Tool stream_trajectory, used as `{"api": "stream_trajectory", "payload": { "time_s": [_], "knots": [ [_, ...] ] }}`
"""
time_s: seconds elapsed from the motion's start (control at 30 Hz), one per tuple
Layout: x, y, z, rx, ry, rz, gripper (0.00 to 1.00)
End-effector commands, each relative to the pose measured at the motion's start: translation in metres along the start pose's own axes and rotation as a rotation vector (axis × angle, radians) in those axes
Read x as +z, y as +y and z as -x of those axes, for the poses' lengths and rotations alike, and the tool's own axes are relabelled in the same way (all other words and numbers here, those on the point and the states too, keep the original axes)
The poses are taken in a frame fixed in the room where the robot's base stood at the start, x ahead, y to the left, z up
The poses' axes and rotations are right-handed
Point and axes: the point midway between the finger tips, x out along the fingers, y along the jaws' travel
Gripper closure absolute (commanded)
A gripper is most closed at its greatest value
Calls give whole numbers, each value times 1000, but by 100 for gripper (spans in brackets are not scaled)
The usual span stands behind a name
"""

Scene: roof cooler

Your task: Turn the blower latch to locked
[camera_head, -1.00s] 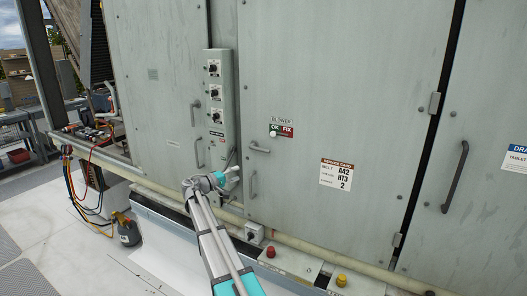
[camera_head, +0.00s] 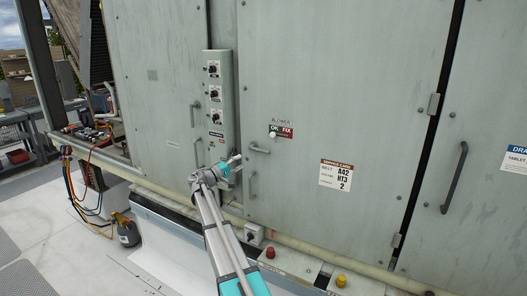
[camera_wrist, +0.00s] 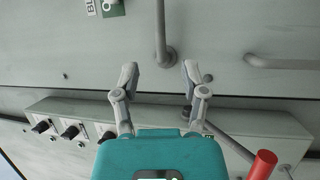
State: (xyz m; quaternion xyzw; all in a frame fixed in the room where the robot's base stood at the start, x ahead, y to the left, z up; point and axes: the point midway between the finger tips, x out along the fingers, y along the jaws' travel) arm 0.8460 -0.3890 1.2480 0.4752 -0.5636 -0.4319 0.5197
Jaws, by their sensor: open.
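The blower latch (camera_head: 259,148) is a grey bar handle on the large middle door, below the BLOWER label (camera_head: 282,121) and a green and red OK/FIX plate (camera_head: 284,131). It lies nearly level, with its mount at the left end. In the wrist view the latch (camera_wrist: 160,28) runs up from its round mount, just beyond my fingertips. My gripper (camera_head: 236,160) is open and empty, a little left of and below the latch. In the wrist view my gripper (camera_wrist: 160,72) has its two fingers spread either side of the latch's line, apparently not touching it.
A control box (camera_head: 220,100) with several black knobs stands left of the door. A red-tipped lever (camera_wrist: 262,165) sticks out near my gripper. A fixed door handle (camera_head: 253,184) is below the latch. A pipe (camera_head: 310,249) runs along the base.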

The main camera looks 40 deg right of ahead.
Motion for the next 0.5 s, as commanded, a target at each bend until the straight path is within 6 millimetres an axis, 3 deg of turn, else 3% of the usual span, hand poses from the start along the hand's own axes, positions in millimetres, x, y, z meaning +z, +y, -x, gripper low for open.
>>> {"api": "stream_trajectory", "payload": {
  "time_s": [0.5],
  "knots": [
    [-2, 1, -74, 0, 0, 1, 44]
  ]
}}
